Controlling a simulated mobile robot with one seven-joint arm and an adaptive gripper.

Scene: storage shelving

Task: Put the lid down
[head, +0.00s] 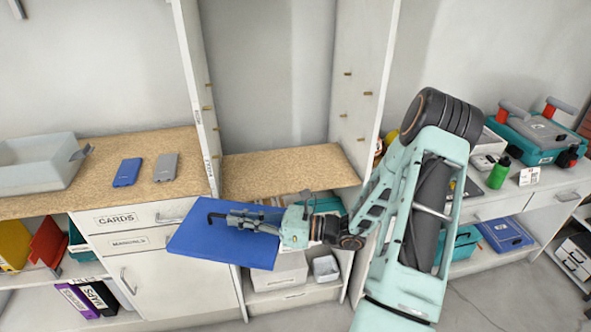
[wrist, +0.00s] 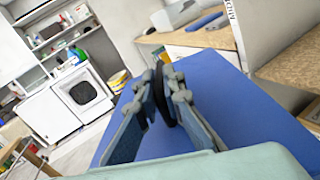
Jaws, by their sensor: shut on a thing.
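The lid is a flat blue panel (head: 208,247) with a black handle (head: 213,217) on top. In the head view it is in front of the drawer cabinet and the middle shelf, overlapping both in the picture. My gripper (head: 236,219) is shut on the handle and holds the lid roughly level. In the wrist view the blue lid (wrist: 225,105) spreads under the fingers, and the black handle (wrist: 166,98) stands between them. My gripper (wrist: 160,100) hides part of the lid there.
A pale open bin (head: 40,165), a blue slab (head: 128,172) and a grey slab (head: 166,167) are on the left counter. The middle wooden shelf (head: 285,170) is bare between white uprights. A green bottle (head: 498,173) and a teal case (head: 540,135) stand on the right counter.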

